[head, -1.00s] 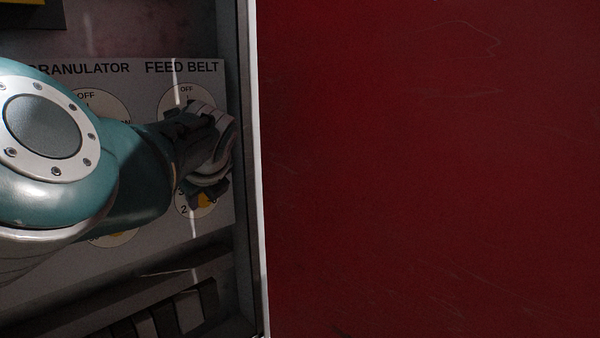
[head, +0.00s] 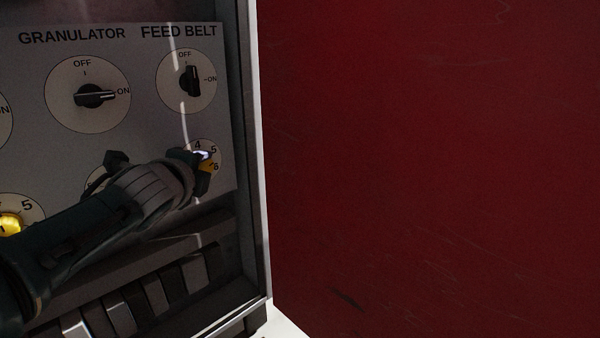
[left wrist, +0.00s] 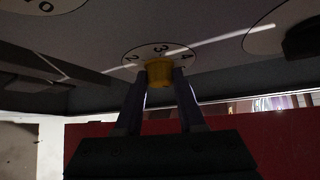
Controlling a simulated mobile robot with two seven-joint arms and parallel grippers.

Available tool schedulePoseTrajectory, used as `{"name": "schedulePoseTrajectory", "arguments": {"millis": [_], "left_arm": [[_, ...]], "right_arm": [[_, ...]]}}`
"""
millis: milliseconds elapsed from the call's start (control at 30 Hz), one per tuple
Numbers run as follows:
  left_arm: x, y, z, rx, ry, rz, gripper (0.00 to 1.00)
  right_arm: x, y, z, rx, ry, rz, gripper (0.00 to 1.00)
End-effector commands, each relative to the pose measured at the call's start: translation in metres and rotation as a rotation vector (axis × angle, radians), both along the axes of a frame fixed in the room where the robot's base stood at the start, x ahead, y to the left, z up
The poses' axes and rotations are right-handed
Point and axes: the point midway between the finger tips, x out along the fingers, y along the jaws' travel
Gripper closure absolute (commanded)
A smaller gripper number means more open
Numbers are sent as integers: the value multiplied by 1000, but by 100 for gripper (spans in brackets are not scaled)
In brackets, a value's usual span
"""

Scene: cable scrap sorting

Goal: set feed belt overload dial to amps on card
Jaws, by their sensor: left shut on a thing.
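The feed belt overload dial is a yellow knob (head: 207,167) on a round white number plate (head: 216,150), low under the FEED BELT label. In the head view 4, 5 and 6 show on the plate; the rest is hidden by my gripper. My left gripper (head: 194,166) reaches it from the lower left and is shut on the knob. In the left wrist view the two fingers (left wrist: 161,78) flank the yellow knob (left wrist: 159,70), with 2, 3 and 4 on the plate above it. The knob's pointer cannot be made out. No card is in view.
The feed belt switch (head: 192,82) above stands upright toward OFF. The granulator switch (head: 95,96) points to ON. Another yellow knob (head: 10,224) is at the lower left. The cabinet's side edge (head: 254,150) and a red surface (head: 430,160) lie to the right.

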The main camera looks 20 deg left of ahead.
Motion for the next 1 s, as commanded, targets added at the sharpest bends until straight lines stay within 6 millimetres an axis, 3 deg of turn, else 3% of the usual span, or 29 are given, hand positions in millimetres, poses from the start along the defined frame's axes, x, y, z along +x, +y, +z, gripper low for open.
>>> {"name": "schedulePoseTrajectory", "arguments": {"millis": [33, 300, 833, 867, 1000], "left_arm": [[-1, 1, -6, -9, -22, 2, 100], [-1, 1, -5, -44, -101, 4, 100], [-1, 1, -2, -53, -120, 5, 100], [-1, 1, -2, -53, -120, 5, 58], [-1, 1, -2, -52, -121, 4, 42]], "right_arm": [[0, 0, -11, 0, 0, 0, 50], [0, 0, -25, 0, 0, 0, 50], [0, -1, -26, -4, 0, 2, 50], [0, -1, -26, -4, 0, 3, 50], [0, -1, -26, -5, 0, 4, 50]]}}
